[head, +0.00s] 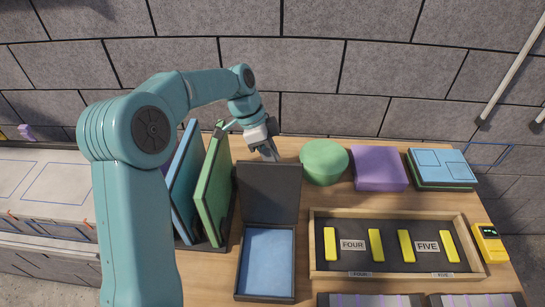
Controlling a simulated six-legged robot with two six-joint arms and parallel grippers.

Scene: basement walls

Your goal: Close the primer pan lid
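The primer pan (240,265) is a dark shallow box with a blue inside, on the wooden table at the lower middle. Its dark lid (270,192) is open and stands up from the pan's back edge. My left gripper (269,153) is at the top edge of the lid, its fingers pointing down towards the back of it. I cannot tell whether it touches the lid. The fingertips are partly hidden, so their opening is unclear. My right gripper is not in view.
Green and blue upright panels (213,190) stand in a dark rack left of the pan. A round green container (324,162) and a purple block (379,168) are right of the lid. A wooden tray (312,245) with yellow bars lies right of the pan. A block wall rises behind.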

